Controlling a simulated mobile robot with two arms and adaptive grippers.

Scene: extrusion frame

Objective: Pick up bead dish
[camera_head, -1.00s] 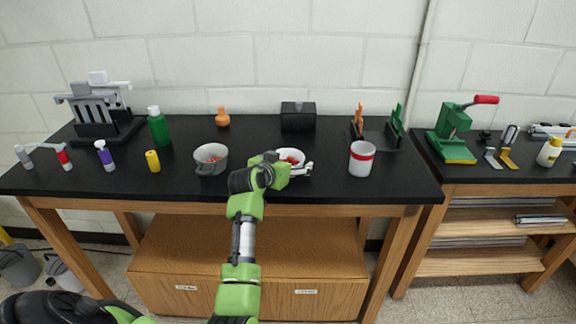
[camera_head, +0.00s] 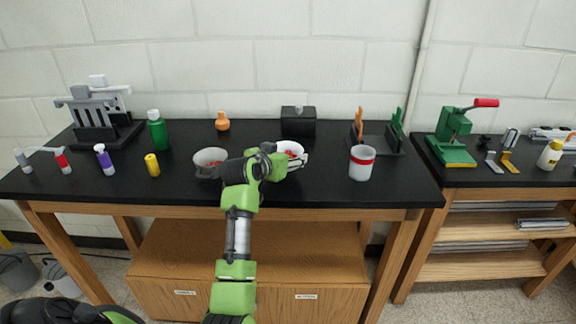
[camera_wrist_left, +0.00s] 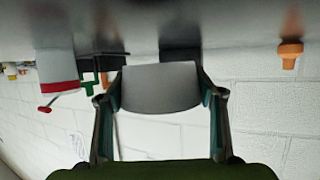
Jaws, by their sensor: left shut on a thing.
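The bead dish (camera_head: 290,147) is a small white bowl with red beads inside. It is near the middle of the black table in the head view, a little above the tabletop. My left gripper (camera_head: 296,160) is shut on it from the front, and the arm hides part of the dish. In the left wrist view, which is upside down, the dish (camera_wrist_left: 160,88) appears as a grey shape between the two fingers. My right gripper is not in view.
A grey bowl with red contents (camera_head: 210,162) stands just left of my gripper. A white cup with a red band (camera_head: 362,164) stands to the right. Free tabletop lies between dish and cup.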

